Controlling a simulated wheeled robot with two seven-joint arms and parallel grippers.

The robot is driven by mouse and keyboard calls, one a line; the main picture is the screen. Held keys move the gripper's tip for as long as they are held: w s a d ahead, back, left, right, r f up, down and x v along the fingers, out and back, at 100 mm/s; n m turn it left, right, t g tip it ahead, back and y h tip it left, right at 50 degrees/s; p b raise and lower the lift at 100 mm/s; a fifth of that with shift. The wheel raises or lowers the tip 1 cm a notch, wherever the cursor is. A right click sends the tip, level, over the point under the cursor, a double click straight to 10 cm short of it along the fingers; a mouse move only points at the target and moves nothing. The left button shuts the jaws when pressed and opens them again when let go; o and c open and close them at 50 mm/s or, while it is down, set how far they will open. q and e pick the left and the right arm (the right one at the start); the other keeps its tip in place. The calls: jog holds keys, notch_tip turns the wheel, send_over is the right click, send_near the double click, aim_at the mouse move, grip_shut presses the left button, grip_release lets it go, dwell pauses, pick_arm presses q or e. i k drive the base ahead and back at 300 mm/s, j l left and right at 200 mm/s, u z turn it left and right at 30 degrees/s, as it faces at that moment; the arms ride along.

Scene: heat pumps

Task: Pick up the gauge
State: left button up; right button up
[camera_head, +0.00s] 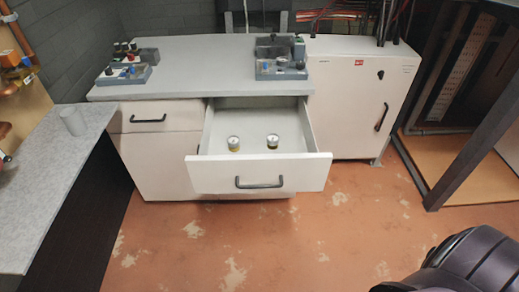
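Two small gauges with round white faces and dark yellowish lower parts stand in the open drawer (255,176). One gauge (233,143) is on the left and the other gauge (272,141) is a little to its right. They stand apart from each other near the drawer's front panel. Neither of my grippers shows in the head view. A dark rounded part of my own body is at the bottom right corner.
The cabinet top (205,62) carries a grey tray (125,75) on the left and a grey organizer (280,68) on the right. Floor (260,245) before the drawer is clear.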

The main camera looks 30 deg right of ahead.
aim_at(272, 138)
jog(key=i+l+z, duration=0.1)
jog(key=z, duration=0.75)
